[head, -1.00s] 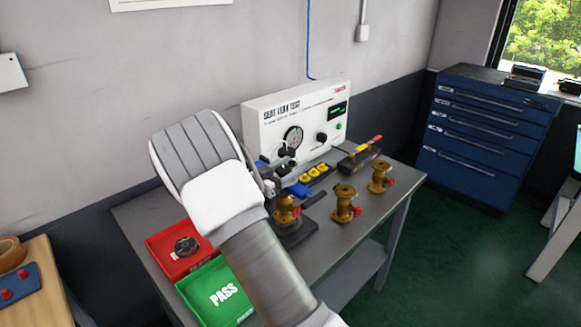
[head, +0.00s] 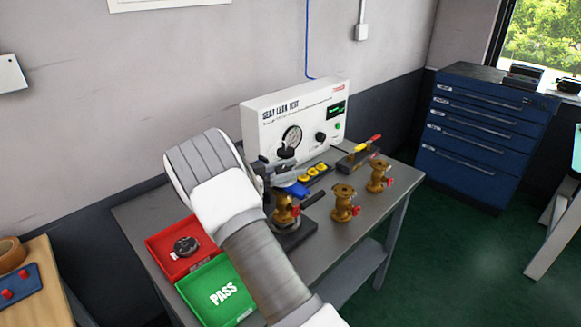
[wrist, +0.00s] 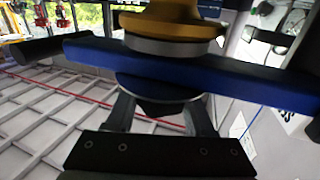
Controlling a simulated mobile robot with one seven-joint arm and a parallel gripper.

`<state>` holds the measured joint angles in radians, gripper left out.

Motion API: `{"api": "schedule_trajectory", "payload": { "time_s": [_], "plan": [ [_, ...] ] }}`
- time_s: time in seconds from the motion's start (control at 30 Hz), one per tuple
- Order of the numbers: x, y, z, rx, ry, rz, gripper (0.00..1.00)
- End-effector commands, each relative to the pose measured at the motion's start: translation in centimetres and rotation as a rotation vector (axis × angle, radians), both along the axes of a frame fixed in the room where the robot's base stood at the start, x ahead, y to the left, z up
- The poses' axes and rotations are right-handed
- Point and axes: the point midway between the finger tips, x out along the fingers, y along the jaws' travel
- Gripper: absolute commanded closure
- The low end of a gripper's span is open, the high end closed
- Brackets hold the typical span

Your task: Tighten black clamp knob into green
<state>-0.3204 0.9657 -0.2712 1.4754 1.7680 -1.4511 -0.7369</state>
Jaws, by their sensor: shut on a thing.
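The black clamp knob (wrist: 162,106) shows in the wrist view under the blue clamp bar (wrist: 185,72), between the two fingers of my gripper (wrist: 160,116). My gripper is shut on the knob. A brass valve body (wrist: 178,28) is on the far side of the bar. In the head view the blue bar (head: 296,188) sits over the brass valve (head: 284,213) on a dark base, and my arm hides the knob and most of the gripper. I cannot make out a green mark for the knob.
The seat leak test panel (head: 296,122) with gauge stands behind. Two brass valves (head: 345,204) (head: 379,176) stand to the right. A red tray (head: 160,243) holding a dark round part and a green PASS tray (head: 195,305) lie left of the clamp. Yellow items sit in a dark holder (head: 318,173).

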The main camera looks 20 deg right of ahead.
Motion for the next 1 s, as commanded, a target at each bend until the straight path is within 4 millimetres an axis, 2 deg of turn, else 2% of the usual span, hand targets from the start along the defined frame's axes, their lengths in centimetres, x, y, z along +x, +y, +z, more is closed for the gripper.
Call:
{"api": "schedule_trajectory", "payload": {
  "time_s": [0.47, 0.5, 0.63, 0.67, 1.0],
  "plan": [
    [-0.13, 0.00, 0.10, 0.002, -0.002, -0.062, 1.00],
    [-0.13, 0.00, 0.10, 0.002, -0.002, -0.061, 0.45],
    [-0.14, 0.01, 0.08, 0.002, -0.001, -0.061, 0.22],
    [-0.14, 0.01, 0.07, 0.002, -0.001, -0.061, 0.17],
    [-0.16, 0.28, 0.01, 0.002, 0.000, -0.060, 0.17]
  ]
}}
